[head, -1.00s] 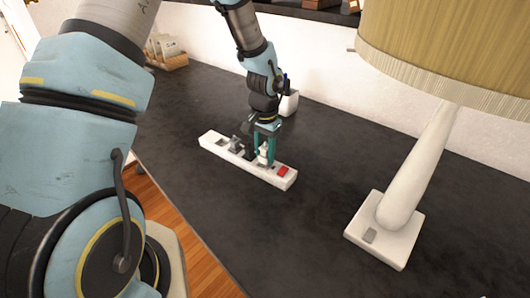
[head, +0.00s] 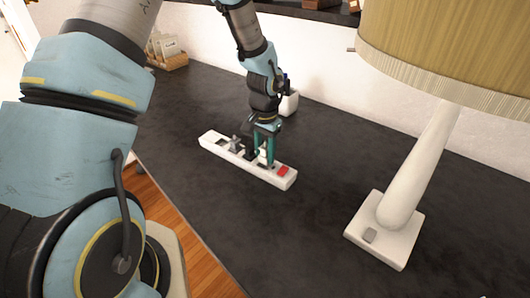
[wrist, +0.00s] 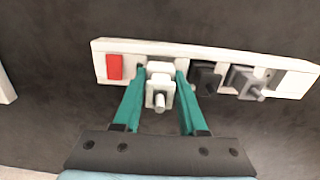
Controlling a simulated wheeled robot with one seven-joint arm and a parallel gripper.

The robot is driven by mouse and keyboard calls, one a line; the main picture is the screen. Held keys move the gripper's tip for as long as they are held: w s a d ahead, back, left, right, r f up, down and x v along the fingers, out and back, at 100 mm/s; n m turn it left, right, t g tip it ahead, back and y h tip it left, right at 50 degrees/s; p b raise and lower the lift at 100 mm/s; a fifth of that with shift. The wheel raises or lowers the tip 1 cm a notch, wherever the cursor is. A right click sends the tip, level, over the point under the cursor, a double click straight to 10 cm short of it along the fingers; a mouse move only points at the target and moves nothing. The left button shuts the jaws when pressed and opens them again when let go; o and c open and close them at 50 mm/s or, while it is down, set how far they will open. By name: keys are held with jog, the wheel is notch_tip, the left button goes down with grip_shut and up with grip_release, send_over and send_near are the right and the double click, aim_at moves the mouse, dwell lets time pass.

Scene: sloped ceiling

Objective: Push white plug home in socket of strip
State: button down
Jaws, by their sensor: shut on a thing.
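The white power strip (head: 210,140) lies on the dark tabletop; it also shows across the wrist view (wrist: 135,47). My gripper (head: 264,162) points down over the strip's red-switch end. In the wrist view its teal fingers (wrist: 160,75) are shut on the white plug (wrist: 160,88), one on each side. The plug stands at the socket between the red switch (wrist: 115,67) and a black plug (wrist: 206,78). The fingers partly hide the plug in the head view (head: 263,154). Its underside is hidden, so I cannot tell whether any gap is left below it.
A white cup (head: 289,103) stands behind my gripper. The table in front of the strip is clear.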

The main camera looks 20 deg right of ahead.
jog(key=shift+f+b, duration=0.6)
jog(key=shift+f, duration=0.3)
jog(key=shift+c, duration=1.9)
grip_release()
notch_tip(320, 180, up, 11)
jog(key=shift+f+b, duration=0.1)
jog(key=shift+b, duration=1.1)
jog(key=shift+a, duration=0.1)
jog(key=s+a+r+n, duration=0.2)
jog(key=a+n, duration=0.3)
jog(key=a, duration=1)
jog(key=s+a+r+n+t, duration=0.1)
jog(key=a+n, duration=0.4)
jog(key=a, duration=1)
jog(key=shift+s+r+t, duration=0.3)
jog(key=shift+s+r, duration=0.15)
